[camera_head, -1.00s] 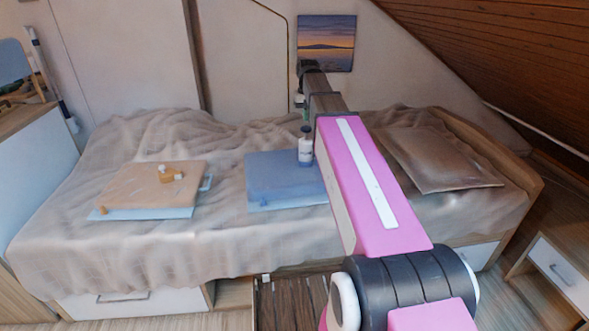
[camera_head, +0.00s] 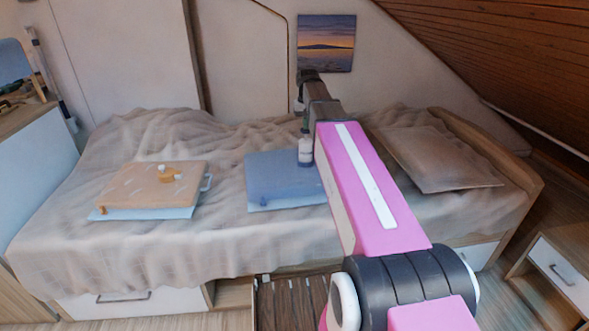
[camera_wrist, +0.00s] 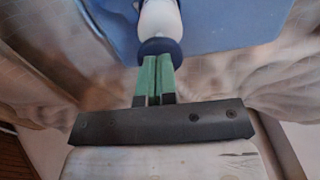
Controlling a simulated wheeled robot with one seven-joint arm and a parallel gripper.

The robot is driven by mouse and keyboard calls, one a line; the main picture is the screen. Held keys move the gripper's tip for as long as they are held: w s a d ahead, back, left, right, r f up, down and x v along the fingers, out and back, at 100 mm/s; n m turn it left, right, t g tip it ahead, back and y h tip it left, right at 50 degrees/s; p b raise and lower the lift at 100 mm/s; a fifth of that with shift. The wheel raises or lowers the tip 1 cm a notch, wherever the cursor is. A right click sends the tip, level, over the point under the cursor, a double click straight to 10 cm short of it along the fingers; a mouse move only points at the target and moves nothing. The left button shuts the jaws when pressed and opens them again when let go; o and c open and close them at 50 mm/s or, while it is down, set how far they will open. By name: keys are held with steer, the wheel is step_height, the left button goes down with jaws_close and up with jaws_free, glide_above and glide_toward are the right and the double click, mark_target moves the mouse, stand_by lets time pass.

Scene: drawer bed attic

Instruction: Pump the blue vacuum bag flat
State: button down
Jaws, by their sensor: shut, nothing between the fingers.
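The blue vacuum bag (camera_head: 270,178) lies on the bed in the middle; it looks fairly low, but I cannot tell how flat it is. A white pump (camera_head: 305,152) stands upright on its right part. In the wrist view the white pump body (camera_wrist: 160,22) has a dark blue top (camera_wrist: 160,47). My gripper (camera_wrist: 157,64) is shut and empty, its green fingers side by side at the dark blue top, seemingly touching it. In the head view my gripper (camera_head: 305,130) is right above the pump, and my arm hides the bag's right end.
A brown-orange bag (camera_head: 140,190) with a pale blue edge and small fittings on top lies to the left. A brown pillow (camera_head: 435,158) lies to the right. The wall with a picture (camera_head: 326,44) is behind. The rumpled blanket (camera_head: 225,245) in front is clear.

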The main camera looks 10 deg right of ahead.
steer(key=shift+f, duration=1.65)
steer(key=shift+r, duration=2.95)
steer(key=shift+f, duration=0.15)
steer(key=shift+f, duration=1.4)
